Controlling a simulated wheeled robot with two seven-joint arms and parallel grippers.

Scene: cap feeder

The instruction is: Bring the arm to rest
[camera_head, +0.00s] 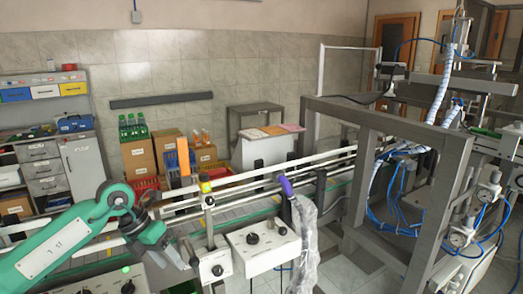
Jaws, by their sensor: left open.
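My left arm (60,240), green with a white label plate, comes in from the lower left. It bends at a round green joint and then slopes down to the right. My left gripper (186,254), dark and small in the picture, hangs over the front side of the conveyor near the control boxes. It is open, and I see nothing held in it. Its fingertips are hard to make out against the dark parts behind. My right gripper is not in view.
A conveyor with rails (270,178) runs across the middle. Control boxes (262,246) stand at its front, with a plastic-wrapped post (303,235) beside them. A grey machine frame (437,200) with blue hoses fills the right. Cardboard boxes (139,156) and drawers (42,165) stand behind.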

